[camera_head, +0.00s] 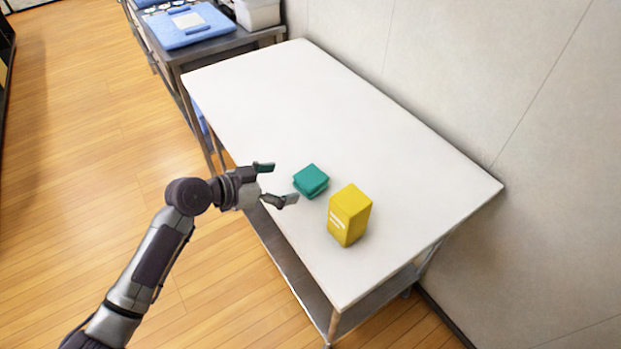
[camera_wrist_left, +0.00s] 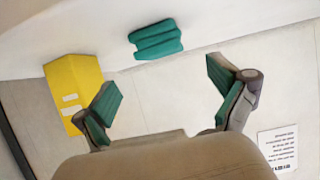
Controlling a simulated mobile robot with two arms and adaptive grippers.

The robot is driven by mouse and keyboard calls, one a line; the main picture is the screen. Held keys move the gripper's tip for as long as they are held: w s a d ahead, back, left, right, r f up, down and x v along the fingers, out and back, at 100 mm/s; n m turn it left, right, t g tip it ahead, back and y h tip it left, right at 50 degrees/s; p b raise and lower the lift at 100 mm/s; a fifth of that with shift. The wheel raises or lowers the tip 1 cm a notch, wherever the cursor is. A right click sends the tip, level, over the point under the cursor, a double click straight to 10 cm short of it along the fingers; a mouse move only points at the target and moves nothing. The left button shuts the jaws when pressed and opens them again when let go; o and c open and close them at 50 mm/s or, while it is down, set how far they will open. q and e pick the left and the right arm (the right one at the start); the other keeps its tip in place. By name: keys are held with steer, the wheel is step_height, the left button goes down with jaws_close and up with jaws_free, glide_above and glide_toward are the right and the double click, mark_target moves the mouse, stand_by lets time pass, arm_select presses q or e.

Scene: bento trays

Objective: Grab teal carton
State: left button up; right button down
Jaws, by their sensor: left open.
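The teal carton (camera_head: 311,181) is a small, low box on the white table, near its left edge in the head view. It also shows in the left wrist view (camera_wrist_left: 156,40), ahead of the fingers and between them. My left gripper (camera_head: 279,183) is open and empty. Its fingertips point at the carton from the left, with a short gap between. In the wrist view the two teal-padded fingers (camera_wrist_left: 165,92) are spread wide apart. My right gripper is not in view.
A taller yellow carton (camera_head: 349,215) stands close to the teal one, toward the table's near end; it also shows in the wrist view (camera_wrist_left: 72,88). The rest of the white table (camera_head: 290,100) is bare. A wall runs along its right side. A blue tray (camera_head: 190,27) lies on another table behind.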

mark_target(306, 178)
arm_select(q)
steer(key=x, duration=0.3)
steer(key=shift+w+d+f, duration=0.15)
steer(key=shift+d, duration=0.05)
steer(key=shift+w+d+p, duration=0.3)
steer(key=shift+d+p, duration=0.15)
steer(key=p+x, duration=0.1)
steer(key=x, duration=0.3)
steer(key=shift+w+f, duration=0.15)
steer(key=shift+f, duration=0.05)
steer(key=c, duration=1.1)
